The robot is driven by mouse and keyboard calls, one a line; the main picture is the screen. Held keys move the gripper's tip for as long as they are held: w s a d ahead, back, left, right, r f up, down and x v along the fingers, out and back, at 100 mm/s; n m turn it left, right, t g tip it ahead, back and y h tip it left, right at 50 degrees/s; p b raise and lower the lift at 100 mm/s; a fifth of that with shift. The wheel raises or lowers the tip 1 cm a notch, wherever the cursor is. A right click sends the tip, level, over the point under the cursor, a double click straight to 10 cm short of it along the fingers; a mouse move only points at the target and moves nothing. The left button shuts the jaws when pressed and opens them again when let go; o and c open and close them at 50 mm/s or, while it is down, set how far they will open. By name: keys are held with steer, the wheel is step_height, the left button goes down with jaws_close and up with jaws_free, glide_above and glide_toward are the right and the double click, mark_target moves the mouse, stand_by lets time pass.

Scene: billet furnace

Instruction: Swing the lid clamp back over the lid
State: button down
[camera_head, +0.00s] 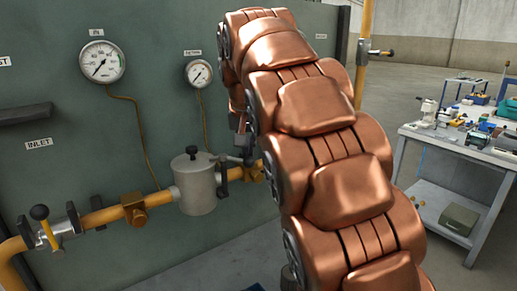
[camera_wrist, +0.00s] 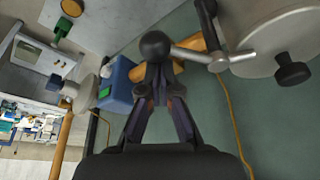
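The filter pot (camera_head: 198,192) stands in the yellow pipe line, with its round lid (camera_head: 193,162) and black lid knob (camera_head: 192,150) on top. In the wrist view the lid (camera_wrist: 268,32) fills the upper right, with its knob (camera_wrist: 292,73) below. The lid clamp (camera_wrist: 200,57) is a metal bar with a black ball (camera_wrist: 155,45) at its outer end; its inner end reaches the lid's edge. My gripper (camera_wrist: 157,76) has its fingers drawn together at this ball and appears shut on it. In the head view my arm partly hides the gripper (camera_head: 241,128).
A yellow-handled valve (camera_head: 40,213) sits on the pipe at left. Two gauges (camera_head: 101,62) (camera_head: 199,73) hang on the green panel (camera_head: 60,100) behind. A workbench (camera_head: 450,150) with tools stands at right, with open floor between.

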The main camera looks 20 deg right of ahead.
steer(key=shift+s+a+b, duration=0.4)
steer(key=shift+s+b, duration=0.05)
steer(key=shift+s, duration=0.25)
steer(key=shift+s+a, duration=0.1)
steer(key=shift+a, duration=0.05)
steer(key=shift+r, duration=0.1)
stand_by(0.3)
step_height(320, 180, up, 10)
steer(key=p, duration=0.4)
steer(key=shift+w+d, duration=0.2)
stand_by(0.4)
steer(key=shift+s, duration=0.1)
stand_by(0.4)
steer(key=s+a+f+n+g, duration=0.2)
steer(key=s+f, duration=1.3)
steer(key=s, duration=0.2)
steer(key=s+a+f+n+g+y, duration=0.1)
steer(key=s+a+f+n+g, duration=0.1)
steer(key=s+f, duration=1.4)
steer(key=shift+s+a+n+g+y, duration=0.3)
steer(key=shift+s+n+g, duration=0.35)
steer(key=shift+s, duration=0.25)
